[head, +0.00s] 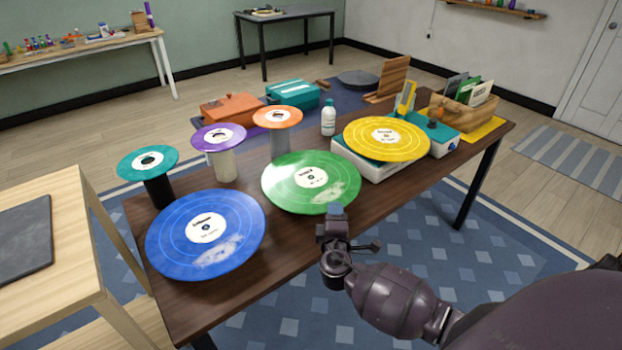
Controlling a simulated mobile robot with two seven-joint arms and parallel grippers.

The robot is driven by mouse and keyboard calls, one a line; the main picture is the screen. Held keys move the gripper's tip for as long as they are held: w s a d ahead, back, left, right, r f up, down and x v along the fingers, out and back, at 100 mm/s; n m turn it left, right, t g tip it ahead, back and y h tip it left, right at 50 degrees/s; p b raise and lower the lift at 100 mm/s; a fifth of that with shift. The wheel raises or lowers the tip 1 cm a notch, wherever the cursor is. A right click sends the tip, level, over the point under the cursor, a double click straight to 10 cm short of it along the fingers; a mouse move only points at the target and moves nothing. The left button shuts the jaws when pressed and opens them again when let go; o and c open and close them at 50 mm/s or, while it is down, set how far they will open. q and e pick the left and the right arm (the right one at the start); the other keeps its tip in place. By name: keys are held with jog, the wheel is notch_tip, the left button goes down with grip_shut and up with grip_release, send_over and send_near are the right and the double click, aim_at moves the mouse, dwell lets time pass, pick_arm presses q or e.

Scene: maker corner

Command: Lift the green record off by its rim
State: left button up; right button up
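The green record (290,192) has a white label and a pale dusty patch near its front right edge. It lies roughly level over the dark wooden table, and what is under it is hidden. My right gripper (336,212) comes in from the lower right. Its fingertips are at the front right rim of the green record, seen from behind. I cannot tell whether the fingers are open or shut, or whether they touch the rim. My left gripper is not in view.
A blue record (172,240) is close at the left front. A yellow record (415,145) sits on a white-and-teal box at the right. Teal, purple (208,142) and orange small discs stand on posts behind. A white bottle (328,118) stands behind the green record.

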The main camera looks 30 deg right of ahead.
jog(key=shift+a+f+x, duration=0.1)
jog(key=shift+f+x, duration=0.1)
jog(key=shift+x, duration=1.05)
jog(key=shift+a+f+x, duration=0.15)
jog(key=shift+f+x, duration=0.05)
jog(key=shift+x, duration=1.05)
jog(key=shift+w, duration=0.15)
grip_shut()
